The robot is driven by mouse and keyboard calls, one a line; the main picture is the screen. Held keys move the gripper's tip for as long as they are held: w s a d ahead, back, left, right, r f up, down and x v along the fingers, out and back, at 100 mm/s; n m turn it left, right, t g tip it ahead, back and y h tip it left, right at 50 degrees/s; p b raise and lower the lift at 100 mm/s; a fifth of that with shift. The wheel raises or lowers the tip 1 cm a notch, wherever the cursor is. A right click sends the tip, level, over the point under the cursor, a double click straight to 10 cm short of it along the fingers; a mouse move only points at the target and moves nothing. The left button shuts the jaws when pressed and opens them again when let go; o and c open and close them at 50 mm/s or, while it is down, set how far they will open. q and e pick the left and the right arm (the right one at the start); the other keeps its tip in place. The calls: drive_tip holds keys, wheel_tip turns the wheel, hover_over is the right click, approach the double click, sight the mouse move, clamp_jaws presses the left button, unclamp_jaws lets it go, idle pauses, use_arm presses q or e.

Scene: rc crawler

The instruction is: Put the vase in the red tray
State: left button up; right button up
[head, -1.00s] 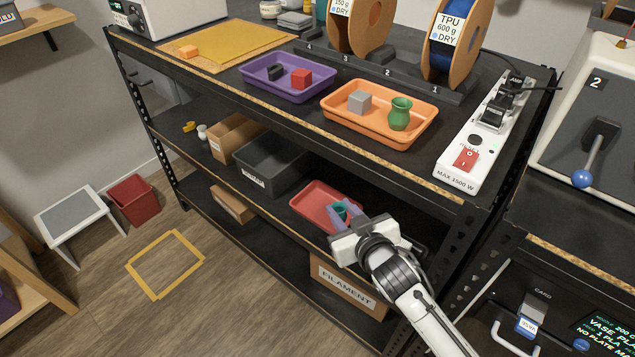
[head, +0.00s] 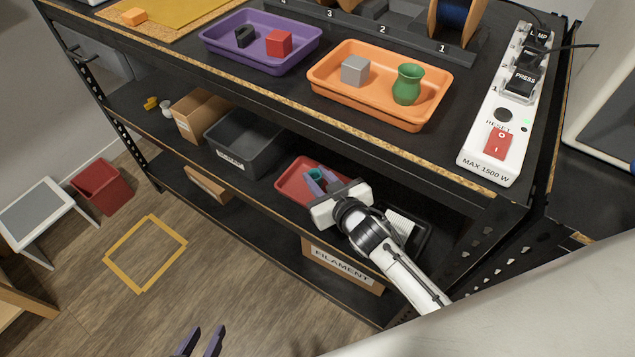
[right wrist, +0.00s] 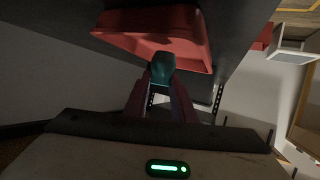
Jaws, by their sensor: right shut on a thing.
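The red tray (head: 288,189) lies on the middle shelf, under the orange tray's level. My right gripper (head: 321,183) reaches in at its right side and is shut on a small teal vase (head: 314,173). In the right wrist view the teal vase (right wrist: 162,68) sits between the fingertips, with the red tray (right wrist: 150,43) behind it. I cannot tell whether the vase touches the tray floor. A green vase (head: 408,85) stands upright in the orange tray (head: 380,107) on the top shelf. My left gripper (head: 200,342) is open and empty above the floor at the bottom edge.
A grey bin (head: 245,144) and a cardboard box (head: 195,115) stand left of the red tray. A purple tray (head: 260,58) and a power strip (head: 500,120) are on top. A filament box (head: 342,265) is below.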

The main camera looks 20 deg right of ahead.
drive_tip(key=shift+f, duration=0.85)
drive_tip(key=o, duration=1)
